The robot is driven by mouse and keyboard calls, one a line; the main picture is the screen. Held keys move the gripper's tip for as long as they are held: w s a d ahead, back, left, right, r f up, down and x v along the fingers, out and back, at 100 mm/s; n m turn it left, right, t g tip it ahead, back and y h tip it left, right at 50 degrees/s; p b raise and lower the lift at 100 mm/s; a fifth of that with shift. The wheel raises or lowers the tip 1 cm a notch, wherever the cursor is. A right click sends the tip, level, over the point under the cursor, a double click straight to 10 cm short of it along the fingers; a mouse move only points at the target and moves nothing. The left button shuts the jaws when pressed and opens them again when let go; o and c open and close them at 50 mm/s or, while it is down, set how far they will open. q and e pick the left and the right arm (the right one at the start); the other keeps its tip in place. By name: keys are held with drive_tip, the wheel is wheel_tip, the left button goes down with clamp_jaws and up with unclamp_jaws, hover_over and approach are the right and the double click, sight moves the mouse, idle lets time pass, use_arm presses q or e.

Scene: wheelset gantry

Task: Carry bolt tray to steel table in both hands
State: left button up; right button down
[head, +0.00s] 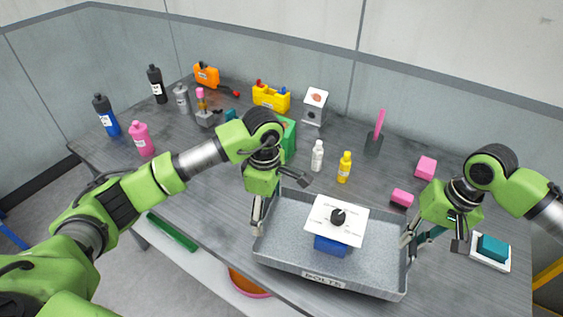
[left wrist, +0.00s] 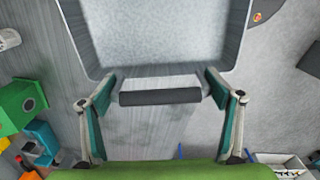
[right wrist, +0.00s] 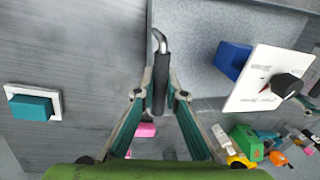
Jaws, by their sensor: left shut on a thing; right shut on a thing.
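The bolt tray (head: 280,256) is a grey, shallow tray with a "BOLTS" label on its front wall. It sits at or over the near edge of the worktable; I cannot tell whether it touches the top. My left gripper (head: 257,222) is shut on the dark handle (left wrist: 160,97) at its left end. My right gripper (head: 408,245) is shut on the handle (right wrist: 161,85) at its right end. In the tray are a blue block (head: 330,246) and a tilted white plate with a black knob (head: 337,217). I cannot pick out a separate steel table.
The grey worktable (head: 210,190) holds bottles at the left and a white bottle (head: 317,156) and yellow bottle (head: 344,167) behind the tray. Pink blocks (head: 426,167) and a teal block on a white pad (head: 493,248) lie right. An orange bowl (head: 248,284) is below.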

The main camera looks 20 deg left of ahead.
sight(268, 225)
use_arm(q)
drive_tip(key=shift+a+f, duration=0.15)
drive_tip(key=shift+a, duration=0.05)
use_arm(e)
drive_tip(key=shift+w+d+f, duration=0.1)
drive_tip(key=shift+w, duration=0.05)
use_arm(q)
drive_tip(key=shift+f, duration=0.1)
use_arm(e)
drive_tip(key=shift+f, duration=0.1)
use_arm(q)
drive_tip(key=shift+f+b, duration=2.25)
drive_tip(key=shift+b, duration=0.25)
use_arm(e)
drive_tip(key=shift+f, duration=2.25)
use_arm(q)
drive_tip(key=o, duration=1.6)
use_arm(e)
drive_tip(key=c, duration=2.1)
unclamp_jaws()
use_arm(q)
drive_tip(key=shift+r, duration=0.1)
drive_tip(key=shift+d, duration=0.1)
